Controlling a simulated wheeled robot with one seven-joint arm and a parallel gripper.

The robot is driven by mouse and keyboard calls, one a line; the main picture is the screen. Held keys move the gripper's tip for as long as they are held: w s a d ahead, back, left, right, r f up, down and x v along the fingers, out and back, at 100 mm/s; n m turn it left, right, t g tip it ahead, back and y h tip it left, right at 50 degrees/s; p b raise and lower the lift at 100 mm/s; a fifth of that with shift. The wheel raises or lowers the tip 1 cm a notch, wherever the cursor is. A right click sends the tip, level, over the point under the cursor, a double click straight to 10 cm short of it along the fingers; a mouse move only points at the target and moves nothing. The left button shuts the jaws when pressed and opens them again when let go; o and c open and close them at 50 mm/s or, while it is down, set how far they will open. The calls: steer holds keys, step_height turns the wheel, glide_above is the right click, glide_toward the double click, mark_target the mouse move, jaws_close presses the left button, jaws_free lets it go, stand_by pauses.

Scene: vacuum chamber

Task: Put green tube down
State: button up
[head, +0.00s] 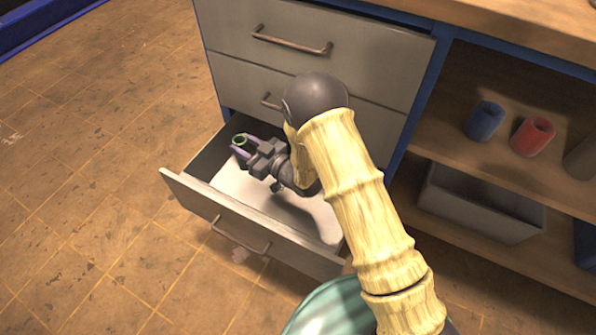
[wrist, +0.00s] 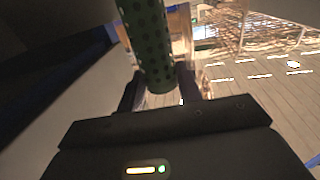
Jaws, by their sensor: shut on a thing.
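The green tube (wrist: 148,40) shows in the wrist view between the two dark fingers of my gripper (wrist: 160,92). It is dark green with darker spots. My gripper (head: 243,147) is shut on the tube, over the back left part of the open bottom drawer (head: 185,190). The rest of the tube is mostly hidden by the fingers. I cannot tell whether it touches the drawer.
The open drawer has a pale floor (head: 240,190) with bare room. Closed drawers (head: 300,60) stand above it. On the right shelf are a blue tube (head: 485,121), a red tube (head: 532,137) and a dark tube (head: 582,158). A grey bin (head: 480,208) sits below.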

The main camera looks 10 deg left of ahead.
step_height(320, 180, down, 6)
steer(key=b, duration=0.4)
steer(key=shift+f, duration=0.15)
steer(key=shift+f+b, duration=1.25)
steer(key=shift+f, duration=0.6)
steer(key=shift+f, duration=0.15)
steer(key=o, duration=1)
